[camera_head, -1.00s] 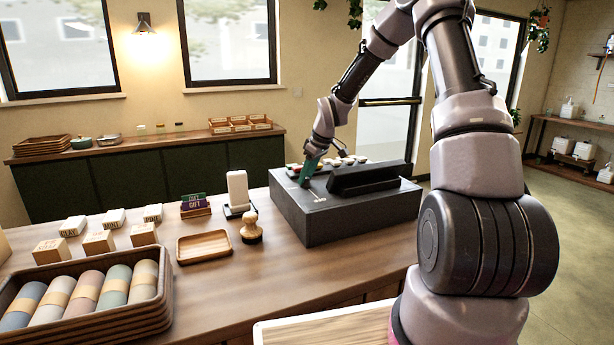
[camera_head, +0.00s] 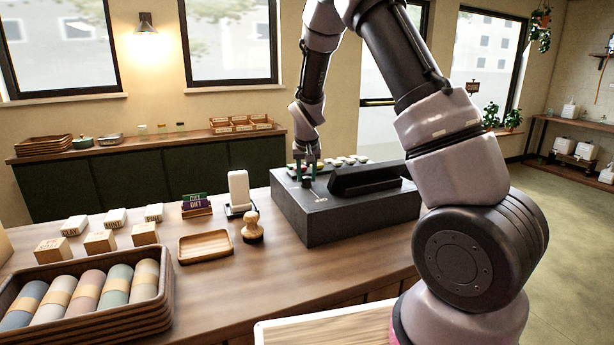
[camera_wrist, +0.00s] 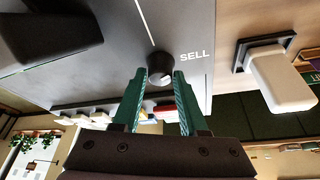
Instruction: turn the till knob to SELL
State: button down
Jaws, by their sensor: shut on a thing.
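The till (camera_head: 350,222) is a dark grey box on the wooden counter, with a raised black part on top. Its small dark round knob (camera_wrist: 160,66) shows in the wrist view, between the tips of my gripper (camera_wrist: 160,76). The green fingers are shut on the knob from both sides. The white word SELL (camera_wrist: 194,57) is printed on the till top, right of the knob, and a white line (camera_wrist: 145,22) runs on the other side. In the head view my gripper (camera_head: 305,178) points down at the till's left part. The knob's pointer is not clear.
A white device on a dark stand (camera_head: 238,190) is left of the till. A wooden stamp (camera_head: 252,228), an empty wooden tray (camera_head: 205,246) and a card holder (camera_head: 196,206) stand farther left. Several small coloured pieces (camera_head: 345,160) lie behind the till's top.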

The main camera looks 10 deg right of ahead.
jog(key=shift+a+f+m+g+h, duration=0.1)
jog(key=shift+m+g+h, duration=0.25)
jog(key=shift+m, duration=0.75)
jog(key=shift+m+g+h, duration=0.15)
jog(key=shift+m+h, duration=0.3)
jog(key=shift+m, duration=0.65)
jog(key=shift+c, duration=2.2)
grip_release()
jog(key=v, duration=1)
jog(key=shift+a+r, duration=0.2)
jog(key=shift+r, duration=0.15)
jog(key=shift+s, duration=0.1)
